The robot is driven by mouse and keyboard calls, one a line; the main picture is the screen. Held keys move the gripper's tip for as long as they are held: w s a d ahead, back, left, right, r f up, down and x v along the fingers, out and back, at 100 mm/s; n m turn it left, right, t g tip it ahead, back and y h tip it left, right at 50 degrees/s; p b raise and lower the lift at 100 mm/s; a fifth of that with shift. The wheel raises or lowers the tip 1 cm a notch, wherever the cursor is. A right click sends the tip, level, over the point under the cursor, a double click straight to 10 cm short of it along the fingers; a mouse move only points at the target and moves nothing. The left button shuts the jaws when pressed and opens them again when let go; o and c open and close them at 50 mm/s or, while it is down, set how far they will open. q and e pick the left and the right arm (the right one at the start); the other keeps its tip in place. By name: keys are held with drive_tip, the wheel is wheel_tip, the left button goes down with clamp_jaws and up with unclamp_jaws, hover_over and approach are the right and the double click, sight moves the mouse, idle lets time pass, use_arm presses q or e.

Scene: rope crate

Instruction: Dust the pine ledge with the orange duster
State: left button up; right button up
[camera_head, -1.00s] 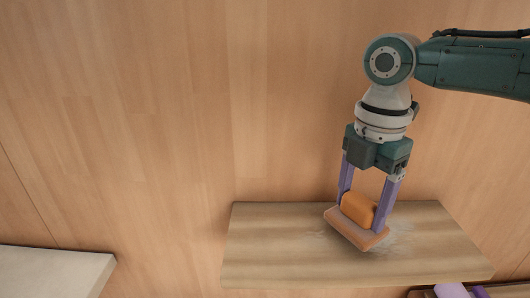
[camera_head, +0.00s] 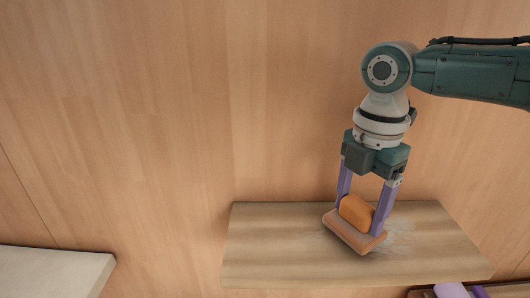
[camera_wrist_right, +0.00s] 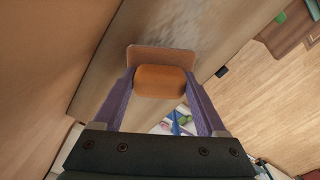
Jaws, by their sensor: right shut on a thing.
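The orange duster (camera_head: 355,211) has a rounded orange grip on a flat, paler orange-brown base. My right gripper (camera_head: 361,212) is shut on the grip, with one purple finger on each side. The duster's base is at the top of the pine ledge (camera_head: 270,250), and I cannot tell whether it touches. Pale grey dust (camera_head: 400,240) lies on the ledge around and to the right of the duster. In the right wrist view the duster (camera_wrist_right: 160,82) sits between the fingers, and the dust (camera_wrist_right: 190,20) shows beyond it. My left gripper is out of view.
A wood-panelled wall (camera_head: 150,120) rises behind the ledge. A pale shelf (camera_head: 50,268) is at the lower left, apart from the ledge. Purple items (camera_head: 452,290) show below the ledge at the lower right. The wrist view shows wooden floor (camera_wrist_right: 260,100) below.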

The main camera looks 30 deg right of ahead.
drive_tip(key=shift+f+b, duration=0.35)
drive_tip(key=shift+f, duration=0.25)
drive_tip(key=shift+s+a+r+p, duration=0.2)
drive_tip(key=shift+s+p, duration=0.1)
drive_tip(key=shift+p, duration=0.4)
drive_tip(key=shift+s+a+p, duration=0.15)
drive_tip(key=shift+s+p, duration=0.2)
drive_tip(key=shift+p, duration=0.15)
drive_tip(key=shift+f, duration=0.1)
drive_tip(key=shift+w+d+f+b, duration=0.15)
drive_tip(key=shift+w+d+b, duration=0.1)
drive_tip(key=shift+w+b, duration=0.3)
drive_tip(key=shift+w+d+f+b, duration=0.1)
drive_tip(key=shift+w+d+b, duration=0.2)
drive_tip(key=shift+b, duration=0.35)
drive_tip(key=shift+w+d+b, duration=0.2)
drive_tip(key=shift+w+b, duration=0.2)
drive_tip(key=shift+w, duration=0.1)
drive_tip(key=shift+r, duration=0.1)
